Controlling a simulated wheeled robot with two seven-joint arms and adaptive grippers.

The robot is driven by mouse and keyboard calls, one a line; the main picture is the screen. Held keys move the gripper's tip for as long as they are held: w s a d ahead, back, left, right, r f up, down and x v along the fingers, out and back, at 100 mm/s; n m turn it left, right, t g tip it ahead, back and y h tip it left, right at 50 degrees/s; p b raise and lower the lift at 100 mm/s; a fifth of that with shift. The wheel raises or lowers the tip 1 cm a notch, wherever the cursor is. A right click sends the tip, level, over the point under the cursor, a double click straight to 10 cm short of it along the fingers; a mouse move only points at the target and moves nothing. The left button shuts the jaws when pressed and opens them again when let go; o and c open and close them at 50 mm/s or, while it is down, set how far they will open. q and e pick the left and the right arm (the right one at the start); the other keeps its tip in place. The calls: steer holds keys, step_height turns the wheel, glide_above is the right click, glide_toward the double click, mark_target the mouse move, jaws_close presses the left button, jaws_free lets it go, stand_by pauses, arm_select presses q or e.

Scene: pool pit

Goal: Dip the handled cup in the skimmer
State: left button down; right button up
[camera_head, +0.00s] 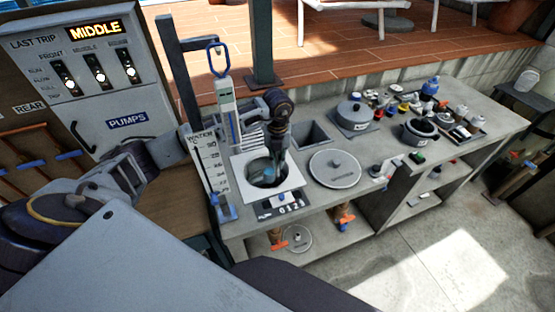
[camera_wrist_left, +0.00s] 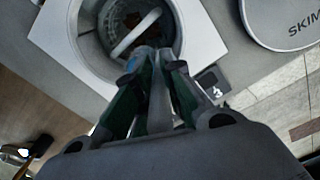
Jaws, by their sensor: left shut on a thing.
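The skimmer is a round well set in a white square plate (camera_head: 292,181) on the grey counter; the plate also shows in the left wrist view (camera_wrist_left: 50,40). My left gripper (camera_head: 273,152) points down over this opening. In the left wrist view its fingers (camera_wrist_left: 157,72) are shut on a thin grey shaft (camera_wrist_left: 158,105), which looks like the handle of the cup. The cup's bowl is hidden below the fingers, so I cannot tell how deep it sits. A pale curved bar (camera_wrist_left: 136,34) crosses the dark well. My right gripper is not in view.
A round grey lid (camera_head: 335,169) lies right of the well. A counter display (camera_head: 284,205) sits in front of it, and a water scale board (camera_head: 205,160) stands to its left. Pots and several bottles crowd the counter's right side. A rectangular opening (camera_head: 310,134) lies behind the lid.

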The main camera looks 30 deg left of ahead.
arm_select(q)
steer(key=shift+r+p, duration=0.85)
steer(key=shift+r, duration=0.75)
stand_by(0.6)
